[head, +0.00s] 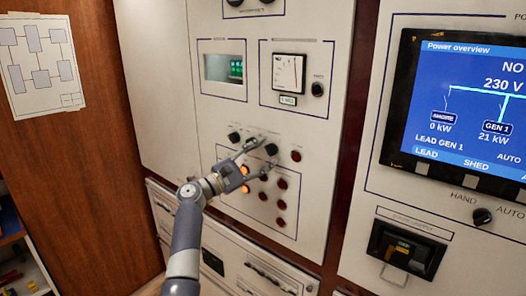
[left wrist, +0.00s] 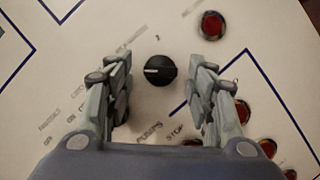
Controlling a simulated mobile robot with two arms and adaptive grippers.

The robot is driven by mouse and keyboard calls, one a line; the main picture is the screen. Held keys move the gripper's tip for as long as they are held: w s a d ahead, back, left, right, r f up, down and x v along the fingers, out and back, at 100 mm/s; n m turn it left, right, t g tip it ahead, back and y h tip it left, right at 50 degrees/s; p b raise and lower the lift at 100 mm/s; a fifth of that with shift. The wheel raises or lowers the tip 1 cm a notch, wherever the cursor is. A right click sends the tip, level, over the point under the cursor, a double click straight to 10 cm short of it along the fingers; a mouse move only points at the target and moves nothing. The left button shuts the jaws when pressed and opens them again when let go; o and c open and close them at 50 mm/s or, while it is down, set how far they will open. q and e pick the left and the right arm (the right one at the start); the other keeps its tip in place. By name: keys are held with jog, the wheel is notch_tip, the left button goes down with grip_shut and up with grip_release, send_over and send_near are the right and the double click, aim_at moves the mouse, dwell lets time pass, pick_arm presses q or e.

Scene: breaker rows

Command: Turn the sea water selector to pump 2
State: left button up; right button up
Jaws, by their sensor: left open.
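The selector is a round black knob (left wrist: 160,70) with a white pointer line, on a pale panel. In the left wrist view its line points to the picture's left. Small marks around it are too blurred to read surely. It also shows in the head view as a black knob (head: 271,149) beside my left gripper (head: 266,152). My left gripper (left wrist: 160,66) is open, with one finger on each side of the knob in the picture. A gap shows between each finger and the knob. My right gripper is in neither view.
Another black knob (head: 234,137) sits to the left on the same panel. A red lamp (head: 296,156) is close to the right of the gripper, and several red and amber lamps lie below. A power overview screen (head: 460,110) is at the right.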

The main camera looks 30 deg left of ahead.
pick_arm(q)
jog(key=shift+w, duration=0.15)
jog(key=c, duration=1.1)
jog(key=shift+o, duration=0.2)
